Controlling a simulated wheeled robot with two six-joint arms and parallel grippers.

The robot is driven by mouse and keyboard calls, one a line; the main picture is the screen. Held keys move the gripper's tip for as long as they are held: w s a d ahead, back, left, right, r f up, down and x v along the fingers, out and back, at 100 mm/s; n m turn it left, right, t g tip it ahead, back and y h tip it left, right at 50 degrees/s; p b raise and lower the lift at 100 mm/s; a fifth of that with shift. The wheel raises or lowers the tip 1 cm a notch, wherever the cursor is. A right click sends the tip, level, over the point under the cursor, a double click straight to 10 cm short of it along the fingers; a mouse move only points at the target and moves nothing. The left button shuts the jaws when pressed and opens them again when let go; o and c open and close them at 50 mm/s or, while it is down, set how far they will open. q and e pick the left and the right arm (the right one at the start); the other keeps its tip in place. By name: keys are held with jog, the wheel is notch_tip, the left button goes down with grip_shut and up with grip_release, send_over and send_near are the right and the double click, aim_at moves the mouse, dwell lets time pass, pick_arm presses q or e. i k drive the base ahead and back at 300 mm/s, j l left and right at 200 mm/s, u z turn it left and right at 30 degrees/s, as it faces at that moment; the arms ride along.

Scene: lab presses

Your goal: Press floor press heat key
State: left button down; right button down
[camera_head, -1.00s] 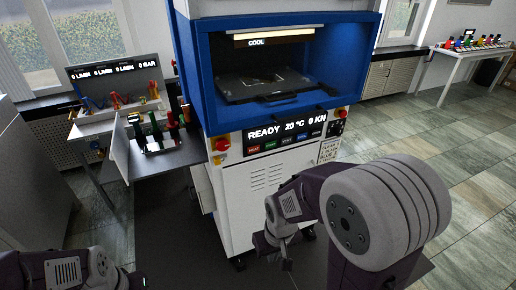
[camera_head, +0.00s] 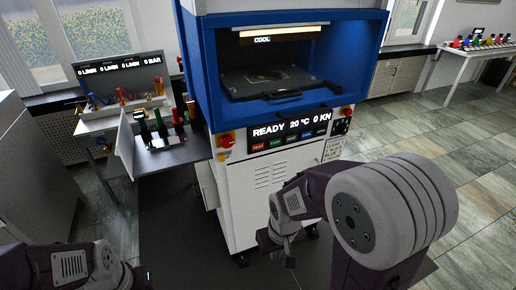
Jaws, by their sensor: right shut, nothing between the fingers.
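The floor press (camera_head: 235,185) stands in the middle, with a blue upper housing and a white lower cabinet. Its display reads READY 20 °C 0 KN. The red heat key (camera_head: 258,146) is the leftmost in the row of coloured keys under the display. My right gripper (camera_head: 285,255) is shut and empty, low in front of the cabinet, well below the keys and apart from them. My left arm shows at the bottom left corner, but its gripper fingers cannot be made out.
A red knob (camera_head: 226,141) on a yellow plate sits left of the display. A black tray (camera_head: 275,84) lies inside the press opening. A side table (camera_head: 170,160) with coloured-handled tools adjoins the press at left. Tiled floor (camera_head: 470,180) is free at right.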

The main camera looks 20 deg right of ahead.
aim_at(260, 146)
jog(key=i+l+z, duration=0.55)
jog(key=i, duration=0.2)
